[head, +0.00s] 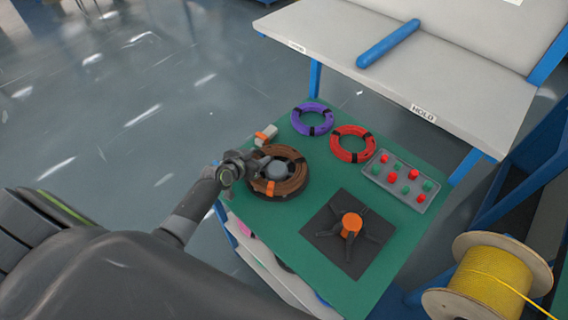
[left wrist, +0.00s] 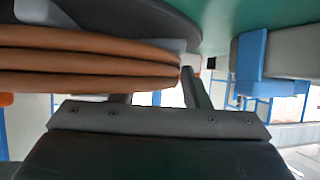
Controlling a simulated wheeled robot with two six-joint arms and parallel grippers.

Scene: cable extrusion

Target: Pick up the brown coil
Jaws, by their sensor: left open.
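The brown coil (head: 292,186) lies flat at the left side of the green table top, around a grey round hub, with orange and black bands on it. My left gripper (head: 246,166) is open at the coil's left edge. In the left wrist view the coil's stacked brown strands (left wrist: 80,62) fill the upper left, close to the gripper. The left gripper's fingers (left wrist: 155,92) show apart, one partly hidden by the strands and one just right of their end. I cannot tell whether they touch the coil. My right gripper is not in view.
A purple coil (head: 312,119) and a red coil (head: 352,144) lie behind. A grey tray (head: 398,180) of red and green pieces is at right. A black-legged stand with an orange top (head: 351,223) is in front. A yellow cable spool (head: 490,280) stands lower right.

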